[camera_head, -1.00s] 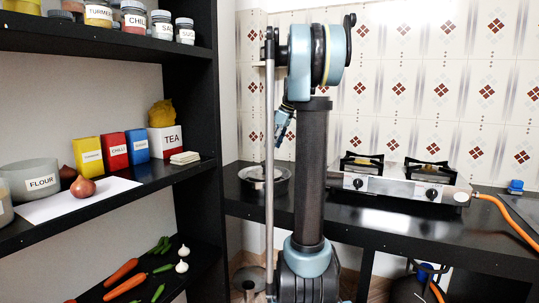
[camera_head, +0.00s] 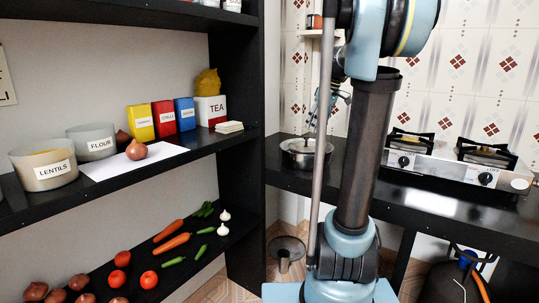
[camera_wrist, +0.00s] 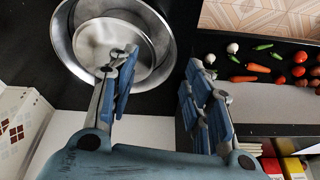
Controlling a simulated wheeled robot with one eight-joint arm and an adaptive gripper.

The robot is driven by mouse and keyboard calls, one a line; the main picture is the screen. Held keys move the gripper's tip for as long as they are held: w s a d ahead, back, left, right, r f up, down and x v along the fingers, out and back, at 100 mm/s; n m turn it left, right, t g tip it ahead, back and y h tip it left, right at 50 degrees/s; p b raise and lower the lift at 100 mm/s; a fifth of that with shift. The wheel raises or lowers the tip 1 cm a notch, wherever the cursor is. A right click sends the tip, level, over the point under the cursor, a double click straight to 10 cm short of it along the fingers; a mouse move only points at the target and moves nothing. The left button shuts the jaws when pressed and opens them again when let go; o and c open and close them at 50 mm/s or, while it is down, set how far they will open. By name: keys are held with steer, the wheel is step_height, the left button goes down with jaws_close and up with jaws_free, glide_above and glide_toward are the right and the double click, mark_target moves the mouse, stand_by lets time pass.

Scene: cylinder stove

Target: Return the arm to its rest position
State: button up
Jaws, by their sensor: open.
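My arm stands upright in the middle of the head view, its thick dark link (camera_head: 368,150) rising from the blue joint at the bottom. My gripper (camera_wrist: 163,65) is open and empty in the wrist view, with blue-padded fingers well apart. In the head view the gripper is mostly hidden behind my arm. The wrist view looks down past the fingers at a steel pot (camera_wrist: 165,22) on the black counter. The left finger overlaps the pot in that picture; I cannot tell the height between them.
The two-burner stove (camera_head: 458,168) stands on the counter (camera_head: 440,205) at right. The steel pot also shows in the head view (camera_head: 306,153). At left, a black shelf (camera_head: 195,160) holds bowls, boxes and an onion (camera_head: 136,150); vegetables lie on the lower shelf. A gas cylinder (camera_head: 450,288) stands under the counter.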

steer(key=s+a+f+m+h, duration=0.1)
steer(key=s+f+m, duration=0.3)
steer(key=s+f, duration=0.8)
steer(key=s+a+f+m+h, duration=0.1)
steer(key=s+f+m, duration=0.3)
steer(key=s+f, duration=0.9)
steer(key=s+h, duration=0.1)
steer(key=s, duration=0.5)
steer(key=shift+s, duration=0.35)
steer(key=shift+w+d+f, duration=0.1)
steer(key=shift+w+f, duration=0.15)
steer(key=shift+w, duration=0.2)
